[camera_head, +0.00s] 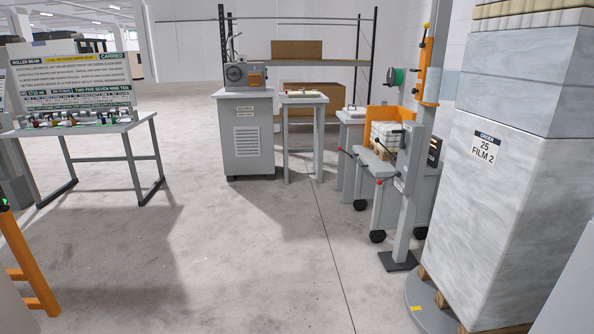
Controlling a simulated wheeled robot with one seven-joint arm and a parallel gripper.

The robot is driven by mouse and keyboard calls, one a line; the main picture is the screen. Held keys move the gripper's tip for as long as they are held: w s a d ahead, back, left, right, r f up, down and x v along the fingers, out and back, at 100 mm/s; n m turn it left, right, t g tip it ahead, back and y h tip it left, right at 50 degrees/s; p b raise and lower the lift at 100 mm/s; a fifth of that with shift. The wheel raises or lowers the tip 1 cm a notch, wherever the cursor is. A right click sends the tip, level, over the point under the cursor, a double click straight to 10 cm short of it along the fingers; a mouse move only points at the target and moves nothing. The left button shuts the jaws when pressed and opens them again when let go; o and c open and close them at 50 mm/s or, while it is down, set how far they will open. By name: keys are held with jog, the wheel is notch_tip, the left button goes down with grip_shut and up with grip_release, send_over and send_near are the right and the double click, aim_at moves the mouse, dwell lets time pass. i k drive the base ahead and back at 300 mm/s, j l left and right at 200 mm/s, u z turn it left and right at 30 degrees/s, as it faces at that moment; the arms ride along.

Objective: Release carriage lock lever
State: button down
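No part is clearly marked as the carriage lock lever. On the right, a grey upright post (408,210) carries an orange bracket (430,70) high up. Dark levers, one with a red knob (379,182), stick out to the left around the post at mid height. Another dark rod (348,153) is beside them. They are too small to tell which part each belongs to or how it is set. My gripper is not in view.
A tall wrapped stack (510,190) labelled "FILM 2" stands on a round base (432,318) at the right. A sign table (85,130) and orange frame (28,265) are left. A grey cabinet (246,135) and small table (303,99) stand behind. The middle floor is clear.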

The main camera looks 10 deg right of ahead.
aim_at(427, 25)
jog(key=i, duration=0.6)
jog(key=i+z, duration=0.15)
jog(key=i, duration=0.5)
jog(key=i+j, duration=0.15)
jog(key=i, duration=0.45)
jog(key=i+j+z, duration=0.1)
jog(key=i+z, duration=0.3)
jog(key=i+j+z, duration=0.75)
jog(key=i+l, duration=0.05)
jog(key=l, duration=0.05)
